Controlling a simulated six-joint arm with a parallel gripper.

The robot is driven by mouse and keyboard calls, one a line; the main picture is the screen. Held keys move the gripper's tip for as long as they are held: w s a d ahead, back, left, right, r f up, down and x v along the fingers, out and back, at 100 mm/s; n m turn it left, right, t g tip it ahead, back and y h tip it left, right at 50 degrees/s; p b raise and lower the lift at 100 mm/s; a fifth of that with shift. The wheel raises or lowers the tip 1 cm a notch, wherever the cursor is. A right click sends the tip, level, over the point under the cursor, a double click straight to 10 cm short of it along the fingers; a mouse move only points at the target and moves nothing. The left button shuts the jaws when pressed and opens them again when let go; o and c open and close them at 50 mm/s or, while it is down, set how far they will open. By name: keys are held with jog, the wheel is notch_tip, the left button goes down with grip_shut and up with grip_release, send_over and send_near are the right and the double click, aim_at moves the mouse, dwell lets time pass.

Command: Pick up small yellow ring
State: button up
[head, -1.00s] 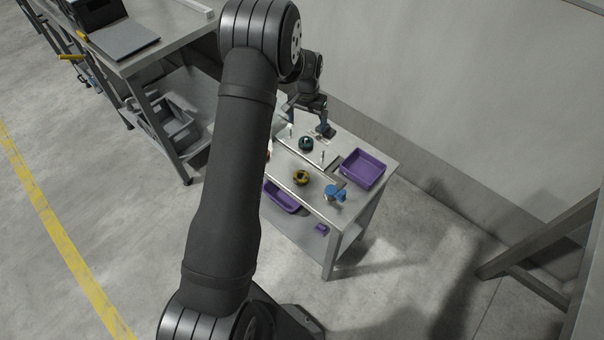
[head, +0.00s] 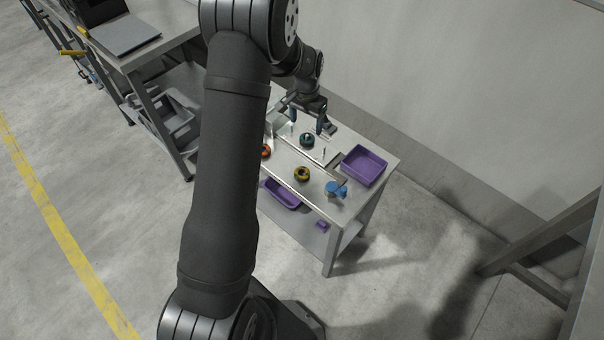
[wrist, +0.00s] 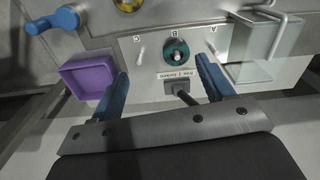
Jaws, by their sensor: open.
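The yellow ring (head: 302,174) lies on the near part of the steel table, with a dark centre. In the wrist view only part of the yellow ring (wrist: 128,5) shows, cut by the top edge. My gripper (head: 307,117) is open and empty, farther back than the ring, above the board with pegs. Its two blue fingers (wrist: 162,70) are spread apart in the wrist view, with the board beneath and beyond them.
A teal ring (wrist: 177,52) sits at the peg marked B, between bare pegs A and C. An orange ring (head: 265,151) lies left, partly hidden by my arm. A blue object (head: 336,190) stands right of the yellow ring. A purple tray (head: 380,160) is at the right edge.

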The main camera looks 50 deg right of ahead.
aim_at(302, 175)
jog(key=s+a+r+m, duration=0.3)
jog(key=s+a, duration=0.2)
jog(key=a, duration=0.2)
jog(key=f, duration=1.7)
jog(key=shift+w, duration=0.2)
jog(key=c, duration=1.1)
